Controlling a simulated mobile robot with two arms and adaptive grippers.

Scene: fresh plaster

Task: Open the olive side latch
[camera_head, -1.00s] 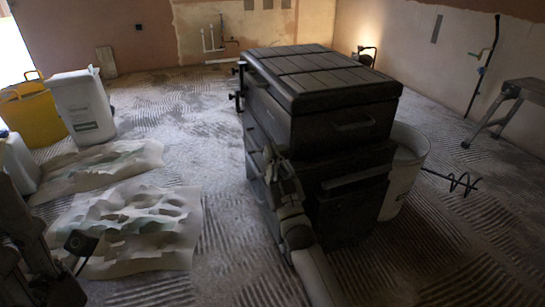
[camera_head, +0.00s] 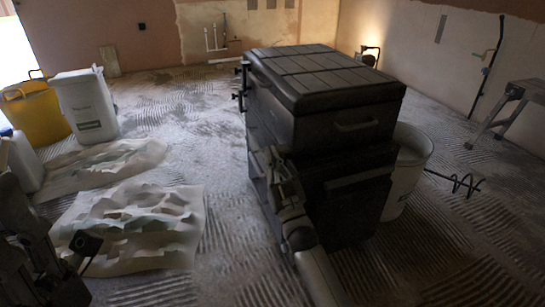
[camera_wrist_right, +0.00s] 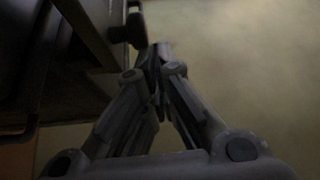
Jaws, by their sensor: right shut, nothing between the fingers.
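A large dark tool chest (camera_head: 335,135) with a ribbed lid stands on the floor in the middle of the head view. Small dark side latches (camera_head: 240,84) stick out from its left side near the far end; their olive colour is not clear in this light. My right gripper (camera_head: 270,155) is shut and empty beside the chest's near left side. In the right wrist view the gripper's fingertips (camera_wrist_right: 158,52) meet just below and right of a dark knob-like part (camera_wrist_right: 128,30) on the chest's side; I cannot tell whether they touch. My left arm is dark at lower left, its fingers unclear.
A white bucket (camera_head: 408,170) stands close to the chest's right, with a spiral mixer (camera_head: 458,183) beyond. Rumpled sheets (camera_head: 130,228), a white tub (camera_head: 85,105) and a yellow bucket (camera_head: 38,112) are at left. A trestle (camera_head: 510,105) stands at right.

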